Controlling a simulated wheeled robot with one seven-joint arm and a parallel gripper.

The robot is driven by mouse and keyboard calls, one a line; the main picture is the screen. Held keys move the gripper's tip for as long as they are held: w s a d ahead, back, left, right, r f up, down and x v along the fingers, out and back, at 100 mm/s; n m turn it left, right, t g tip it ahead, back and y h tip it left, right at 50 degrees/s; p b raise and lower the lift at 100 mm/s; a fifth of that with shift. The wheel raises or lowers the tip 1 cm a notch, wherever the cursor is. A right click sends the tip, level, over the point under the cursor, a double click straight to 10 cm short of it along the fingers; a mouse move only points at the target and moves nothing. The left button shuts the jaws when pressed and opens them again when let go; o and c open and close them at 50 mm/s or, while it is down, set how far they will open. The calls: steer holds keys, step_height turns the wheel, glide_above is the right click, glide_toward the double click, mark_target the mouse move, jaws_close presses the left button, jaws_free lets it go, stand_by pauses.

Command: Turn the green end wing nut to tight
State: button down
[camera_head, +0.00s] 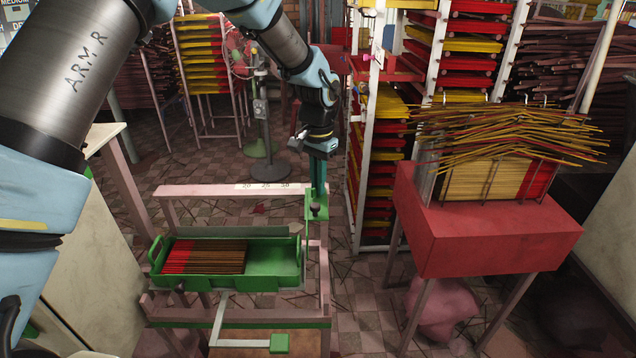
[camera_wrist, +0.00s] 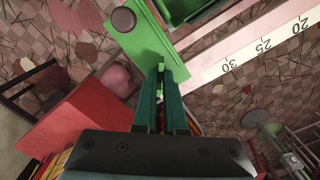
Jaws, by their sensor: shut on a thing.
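The green end piece (camera_head: 312,212) sits at the right end of a pink wooden frame, beside a printed scale (camera_head: 264,186). It shows in the wrist view as a flat green plate (camera_wrist: 148,42) with a round dark knob (camera_wrist: 124,19). My gripper (camera_head: 318,190) points down at this end piece from above. In the wrist view, my gripper's two green fingers (camera_wrist: 161,72) are close together with their tips at the plate. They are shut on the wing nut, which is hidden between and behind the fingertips. I cannot tell its angle.
A green tray (camera_head: 288,262) with red and brown incense sticks lies on the pink frame, left of the end piece. A red table (camera_head: 478,235) with stick bundles stands at the right. A white rack (camera_head: 368,150) with trays stands behind.

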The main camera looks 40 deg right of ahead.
steer(key=m, duration=0.4)
steer(key=shift+r+m, duration=0.1)
steer(key=shift+m, duration=0.2)
steer(key=m+p, duration=0.1)
steer(key=m, duration=0.3)
steer(key=shift+m, duration=0.3)
steer(key=c, duration=1)
jaws_free()
step_height(320, 180, up, 11)
steer(key=b, duration=0.2)
steer(key=shift+b, duration=0.3)
steer(key=shift+s+f, duration=0.1)
steer(key=shift+f, duration=0.1)
